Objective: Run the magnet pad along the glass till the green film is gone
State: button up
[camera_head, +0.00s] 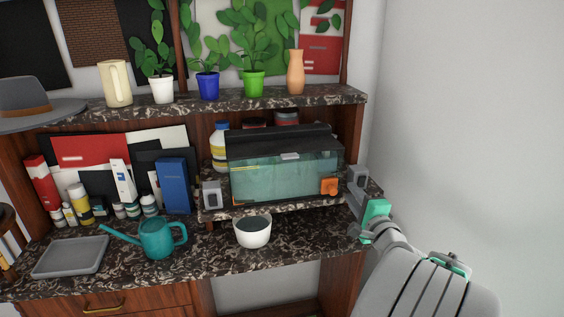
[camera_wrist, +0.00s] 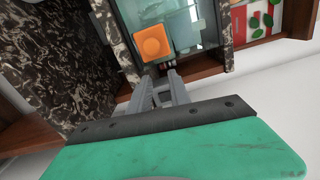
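The glass tank (camera_head: 275,182) stands on a raised marble ledge under a dark lid. Its front glass has a cloudy green-teal tint; the film's exact extent is hard to tell. An orange block, apparently the magnet pad (camera_head: 329,186), sits at the lower right of the front glass. My gripper (camera_head: 357,178) is right of the tank, apart from the pad. In the wrist view, my gripper's grey fingers (camera_wrist: 161,84) have a gap between them with nothing held, just below the pad.
A grey holder (camera_head: 212,194) stands left of the tank. A white bowl (camera_head: 253,231) and teal watering can (camera_head: 158,238) are on the counter in front. The upper shelf (camera_head: 330,96) overhangs behind the tank. A white wall (camera_head: 470,130) is to the right.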

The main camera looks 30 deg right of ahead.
jog(key=v, duration=0.6)
jog(key=shift+s+b, duration=0.25)
jog(key=shift+b, duration=0.1)
jog(key=shift+a, duration=0.1)
jog(key=w+a+f+n+g+y, duration=0.2)
jog(key=w+a+f+n, duration=0.15)
jog(key=a, duration=0.35)
jog(key=w+a+f+n+g+y+p, duration=0.1)
jog(key=w+a+f+n+g+y, duration=0.15)
jog(key=a+n, duration=0.35)
jog(key=w+a+f+n+g+y, duration=0.2)
jog(key=a+f+n+g, duration=0.1)
jog(key=a, duration=0.5)
jog(key=s+a+f+n+g+h+p, duration=0.1)
jog(key=s+a+f+n+g, duration=0.2)
jog(key=s+a+n+g, duration=0.3)
jog(key=s+a+n, duration=0.4)
jog(key=s+a, duration=0.2)
jog(key=s, duration=0.1)
jog(key=shift+s+a+g, duration=0.15)
jog(key=shift+a+g, duration=0.2)
jog(key=shift+a, duration=0.05)
